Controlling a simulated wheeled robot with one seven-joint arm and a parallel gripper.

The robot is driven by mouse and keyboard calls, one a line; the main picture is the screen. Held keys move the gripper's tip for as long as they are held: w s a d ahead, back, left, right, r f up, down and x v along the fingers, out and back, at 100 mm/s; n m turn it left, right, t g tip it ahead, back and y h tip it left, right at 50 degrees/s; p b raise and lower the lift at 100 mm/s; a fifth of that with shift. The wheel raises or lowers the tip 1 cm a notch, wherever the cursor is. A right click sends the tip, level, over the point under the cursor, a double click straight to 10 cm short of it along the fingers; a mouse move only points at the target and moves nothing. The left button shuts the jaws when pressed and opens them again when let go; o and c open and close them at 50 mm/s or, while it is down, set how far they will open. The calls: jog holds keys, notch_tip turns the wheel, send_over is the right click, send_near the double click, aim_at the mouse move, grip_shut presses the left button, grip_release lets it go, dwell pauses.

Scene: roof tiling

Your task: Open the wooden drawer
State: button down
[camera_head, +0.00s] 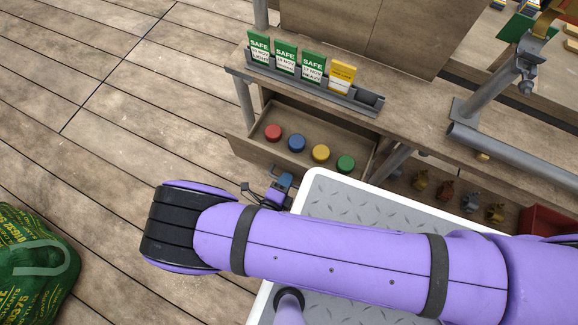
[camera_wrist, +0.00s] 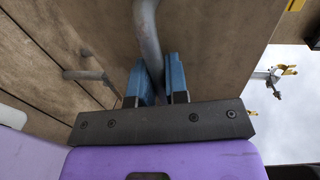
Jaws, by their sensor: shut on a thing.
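The wooden drawer (camera_head: 250,150) is pulled out from under the workbench, with its inside visible in the head view. A red, a blue, a yellow and a green round piece lie inside it. My gripper (camera_head: 280,186) is low at the drawer's front, partly hidden by my purple arm. In the wrist view, the blue fingers of my gripper (camera_wrist: 157,82) are shut on a grey curved bar handle (camera_wrist: 148,30) against a wooden face. The hold itself is hidden in the head view.
A grey rack (camera_head: 300,88) with three green SAFE cards and a yellow card stands on the workbench (camera_head: 420,108). Several small items sit on a lower shelf at right, beside a red bin (camera_head: 545,222). A green bag (camera_head: 35,255) lies at left. The plank floor (camera_head: 90,120) is open.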

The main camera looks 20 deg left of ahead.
jog(key=shift+s, duration=0.25)
jog(key=c, duration=1.1)
grip_release()
jog(key=shift+c, duration=0.2)
